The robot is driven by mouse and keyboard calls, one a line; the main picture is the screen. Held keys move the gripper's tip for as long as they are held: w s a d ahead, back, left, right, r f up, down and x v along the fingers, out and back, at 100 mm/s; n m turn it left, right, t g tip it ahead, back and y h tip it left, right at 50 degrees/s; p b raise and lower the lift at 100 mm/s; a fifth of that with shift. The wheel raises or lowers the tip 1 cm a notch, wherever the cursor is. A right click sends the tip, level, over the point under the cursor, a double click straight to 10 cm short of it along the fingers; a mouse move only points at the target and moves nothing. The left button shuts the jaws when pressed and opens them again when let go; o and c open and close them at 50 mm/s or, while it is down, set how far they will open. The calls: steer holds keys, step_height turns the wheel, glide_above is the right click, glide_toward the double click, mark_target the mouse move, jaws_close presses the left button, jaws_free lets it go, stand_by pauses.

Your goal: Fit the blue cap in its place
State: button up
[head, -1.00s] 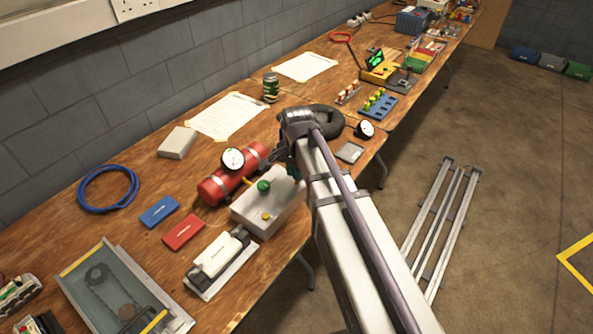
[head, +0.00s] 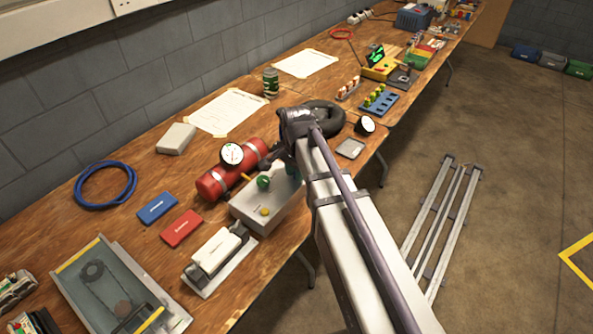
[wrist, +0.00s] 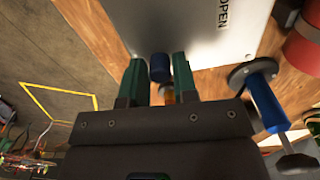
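In the wrist view a small dark blue cap (wrist: 160,67) shows between the two green fingers of my gripper (wrist: 158,66), near the edge of a light metal box (wrist: 205,28) marked OPEN. The fingers look apart, with a narrow gap at the cap's left; contact on its right is unclear. An amber piece (wrist: 168,95) shows partly below the cap. In the head view my gripper (head: 288,168) is mostly hidden by my wrist, at the far right end of the grey box (head: 248,212). The cap and its place cannot be made out there.
A blue-handled fitting (wrist: 265,100) stands right of my fingers.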

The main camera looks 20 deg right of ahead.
steer(key=o, duration=0.4)
step_height(320, 180, up, 11)
steer(key=p, duration=1.1)
steer(key=shift+f, duration=0.1)
steer(key=s+n, duration=1.1)
steer(key=s, duration=0.1)
steer(key=shift+s, duration=0.4)
